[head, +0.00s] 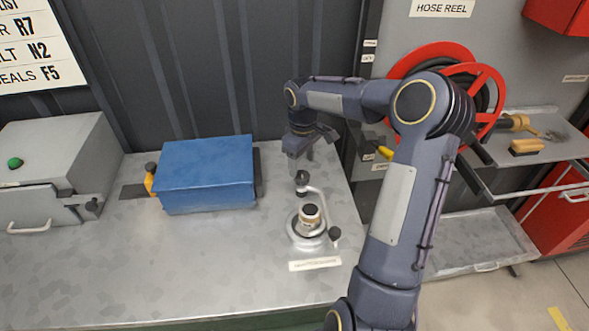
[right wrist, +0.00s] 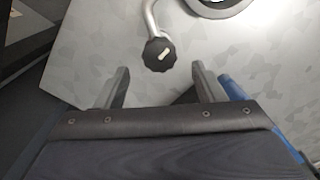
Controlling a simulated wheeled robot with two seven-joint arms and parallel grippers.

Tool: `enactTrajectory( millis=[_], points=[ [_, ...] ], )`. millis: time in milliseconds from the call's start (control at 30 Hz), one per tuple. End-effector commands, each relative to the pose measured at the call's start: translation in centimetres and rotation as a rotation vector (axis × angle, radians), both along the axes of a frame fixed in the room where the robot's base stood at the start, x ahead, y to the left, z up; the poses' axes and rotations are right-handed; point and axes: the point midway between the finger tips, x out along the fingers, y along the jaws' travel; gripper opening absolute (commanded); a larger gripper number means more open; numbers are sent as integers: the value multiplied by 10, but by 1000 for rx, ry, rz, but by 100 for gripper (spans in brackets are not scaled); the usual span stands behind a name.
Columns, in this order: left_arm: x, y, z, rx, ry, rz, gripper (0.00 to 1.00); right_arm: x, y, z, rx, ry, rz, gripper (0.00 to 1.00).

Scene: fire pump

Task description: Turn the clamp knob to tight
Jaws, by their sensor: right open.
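A round metal fixture (head: 308,240) stands on the workbench, with a light cup-like part in its middle. A bent metal arm (head: 318,193) rises from it and carries a black knob (head: 302,178). This knob shows in the right wrist view as a dark lobed disc with a white mark (right wrist: 160,54). A second black knob (head: 334,233) sits at the fixture's right side; I cannot tell which is the clamp knob. My right gripper (head: 304,161) is open and empty above the arm's knob. In the wrist view its fingertips (right wrist: 162,76) lie either side, apart from it. My left gripper is out of view.
A blue box (head: 206,174) stands left of the fixture, near my right gripper. A grey case (head: 60,160) is farther left. A label (head: 315,264), too small to read, lies in front. The bench front (head: 180,275) is clear. A red hose reel (head: 470,75) is behind right.

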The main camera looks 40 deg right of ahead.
Motion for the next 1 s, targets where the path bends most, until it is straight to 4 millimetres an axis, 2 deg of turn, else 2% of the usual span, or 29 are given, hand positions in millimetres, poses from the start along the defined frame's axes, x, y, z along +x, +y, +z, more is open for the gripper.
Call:
enactTrajectory(
  millis=[100,300,667,1000],
  points=[
    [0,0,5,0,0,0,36,-1,0,-20,2,4,1,62],
    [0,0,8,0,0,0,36,0,0,-43,1,1,0,62],
    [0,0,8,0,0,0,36,0,0,-49,0,-1,-1,61],
    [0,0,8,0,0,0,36,0,0,-48,-1,-1,-1,18]
  ],
)
